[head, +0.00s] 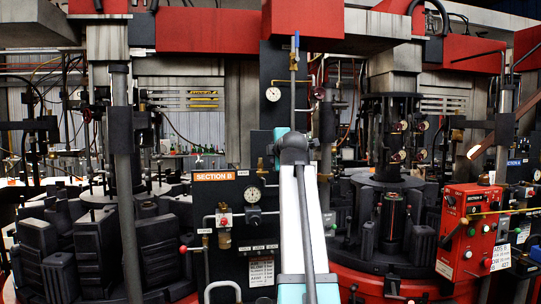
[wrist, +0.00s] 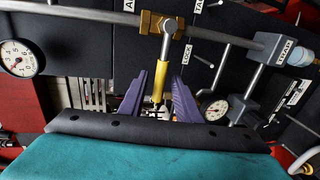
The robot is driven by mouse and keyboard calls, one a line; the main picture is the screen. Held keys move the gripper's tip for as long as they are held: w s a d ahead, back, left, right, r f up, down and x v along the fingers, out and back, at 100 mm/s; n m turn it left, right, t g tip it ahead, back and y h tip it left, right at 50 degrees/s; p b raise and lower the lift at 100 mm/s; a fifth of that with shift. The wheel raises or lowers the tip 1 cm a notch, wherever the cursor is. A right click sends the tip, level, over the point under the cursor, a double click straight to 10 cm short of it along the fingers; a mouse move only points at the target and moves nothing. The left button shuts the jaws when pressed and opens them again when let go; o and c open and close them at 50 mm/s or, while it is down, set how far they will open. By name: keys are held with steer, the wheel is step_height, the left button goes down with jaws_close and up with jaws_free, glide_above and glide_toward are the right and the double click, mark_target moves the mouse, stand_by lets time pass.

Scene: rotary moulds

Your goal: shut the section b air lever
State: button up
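The air lever has a yellow grip (wrist: 160,82) that hangs down from a brass valve (wrist: 158,24) on a grey horizontal pipe in the wrist view. It lies across the line of that pipe. My gripper (wrist: 168,80) has two purple fingers, one on each side of the yellow grip. They stand apart, with a gap showing beside the lever; contact is not clear. In the head view my white and teal arm rises in front of the SECTION B panel (head: 215,177) and hides my gripper and the lever.
A dial gauge (wrist: 17,58) is at the left of the wrist view; another gauge (wrist: 214,109) is right of the fingers. Pipes and grey fittings (wrist: 273,50) crowd the right. In the head view dark moulds (head: 160,250) stand left and a red control box (head: 470,235) right.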

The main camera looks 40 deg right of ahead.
steer(key=v, duration=1.3)
steer(key=shift+s+a, duration=0.2)
steer(key=shift+s, duration=0.15)
